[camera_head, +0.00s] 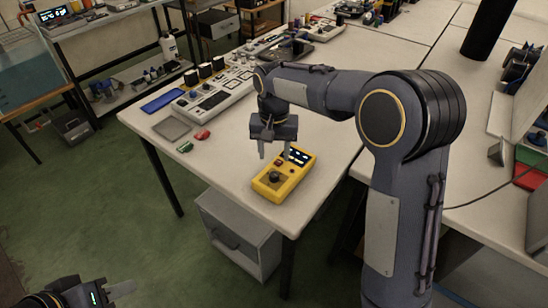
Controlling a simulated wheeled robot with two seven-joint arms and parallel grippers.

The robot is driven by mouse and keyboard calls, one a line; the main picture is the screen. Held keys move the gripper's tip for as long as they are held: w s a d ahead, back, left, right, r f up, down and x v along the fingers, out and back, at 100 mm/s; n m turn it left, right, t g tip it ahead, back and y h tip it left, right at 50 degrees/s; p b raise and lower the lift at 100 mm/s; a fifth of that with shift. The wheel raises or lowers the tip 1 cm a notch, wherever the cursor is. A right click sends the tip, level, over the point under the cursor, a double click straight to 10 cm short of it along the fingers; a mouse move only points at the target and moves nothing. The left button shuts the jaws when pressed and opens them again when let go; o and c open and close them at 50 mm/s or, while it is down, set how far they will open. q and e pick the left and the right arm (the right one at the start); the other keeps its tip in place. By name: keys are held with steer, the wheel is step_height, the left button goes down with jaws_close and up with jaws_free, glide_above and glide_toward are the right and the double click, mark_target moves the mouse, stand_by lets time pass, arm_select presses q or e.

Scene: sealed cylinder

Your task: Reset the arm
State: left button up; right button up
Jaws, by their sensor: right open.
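My right arm reaches in from the right over the white table (235,165). Its gripper (275,152) points down with its fingers apart and nothing between them. It is just behind a yellow device (284,178) with a dark knob, a red part and a dark panel, near the table's front corner. I cannot tell the gap between the fingertips and the table. My left gripper (118,290) is low at the bottom left, away from the table. It is partly cut off by the frame edge, so its jaw state is unclear.
A grey and white console (215,98), a blue flat case (163,100), a grey pad (172,128), and small red (202,134) and green (185,147) items lie on the table. A drawer cabinet (238,235) stands below. Green floor is clear at left.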

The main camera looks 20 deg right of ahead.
stand_by(0.4)
steer(key=s+d+r+n+t+y, duration=0.1)
steer(key=s+d+r+t+y, duration=0.2)
steer(key=s, duration=0.7)
steer(key=s+d+r+t+y, duration=0.1)
steer(key=s+d+r, duration=0.25)
steer(key=s, duration=0.65)
steer(key=s+f+n+t, duration=0.1)
steer(key=s+f, duration=0.2)
steer(key=s, duration=0.5)
steer(key=shift+s+a+f+t, duration=0.2)
steer(key=shift+a+t, duration=0.1)
steer(key=shift+a, duration=0.1)
